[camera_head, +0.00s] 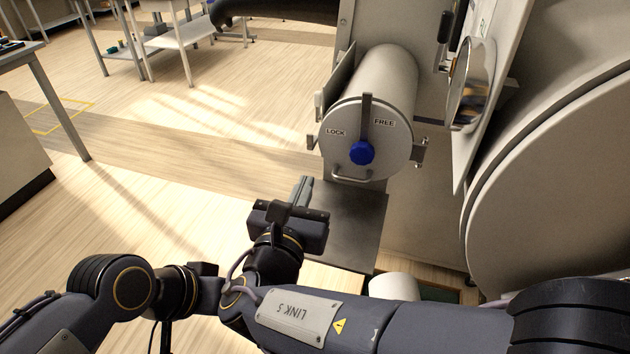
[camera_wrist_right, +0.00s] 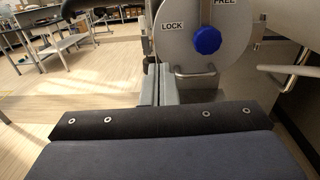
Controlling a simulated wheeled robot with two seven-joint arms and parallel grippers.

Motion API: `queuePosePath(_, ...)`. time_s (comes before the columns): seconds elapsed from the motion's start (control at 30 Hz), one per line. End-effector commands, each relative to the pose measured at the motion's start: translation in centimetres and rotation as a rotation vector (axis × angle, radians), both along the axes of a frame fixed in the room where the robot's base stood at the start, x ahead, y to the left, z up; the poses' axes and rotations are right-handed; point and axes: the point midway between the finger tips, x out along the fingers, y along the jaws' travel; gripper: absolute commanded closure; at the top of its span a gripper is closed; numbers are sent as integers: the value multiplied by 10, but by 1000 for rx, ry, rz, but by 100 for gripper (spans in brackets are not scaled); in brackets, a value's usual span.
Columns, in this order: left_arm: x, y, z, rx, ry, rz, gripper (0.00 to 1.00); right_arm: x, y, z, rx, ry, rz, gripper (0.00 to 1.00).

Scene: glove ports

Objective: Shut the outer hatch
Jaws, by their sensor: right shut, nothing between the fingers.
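The outer hatch (camera_head: 343,149) is a round grey disc over the near end of a horizontal cylinder (camera_head: 387,72). It looks flush against the rim. Its lever (camera_head: 366,112) points up, between the LOCK mark on the left and the FREE mark on the right, around a blue hub (camera_head: 361,153). A metal pull handle (camera_head: 351,177) sits at its bottom edge. My right gripper (camera_head: 303,187) is shut and empty, below and left of the hatch, apart from it. In the right wrist view the hatch (camera_wrist_right: 183,52) is ahead of the fingertips (camera_wrist_right: 156,72). My left gripper does not show.
A dark grey shelf (camera_head: 350,225) lies under the cylinder. A large round panel (camera_head: 560,170) and an open round door (camera_head: 470,84) stand at the right. A bracket (camera_head: 420,152) juts out right of the hatch.

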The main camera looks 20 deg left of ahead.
Motion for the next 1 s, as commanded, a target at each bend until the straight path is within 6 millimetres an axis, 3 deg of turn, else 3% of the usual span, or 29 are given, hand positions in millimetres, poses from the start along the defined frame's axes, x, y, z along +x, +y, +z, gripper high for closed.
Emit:
queuePosePath(0.3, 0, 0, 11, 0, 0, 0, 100, 70, 0, 1, -2, 2, -7, 100)
queuePosePath(0.5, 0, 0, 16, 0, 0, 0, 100, 103, 1, 1, -3, 1, -5, 100)
queuePosePath(0.7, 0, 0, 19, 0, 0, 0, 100, 117, 3, 1, -2, 1, -3, 100)
queuePosePath(1.0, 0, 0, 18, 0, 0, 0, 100, 119, 2, 0, -2, 1, -4, 100)
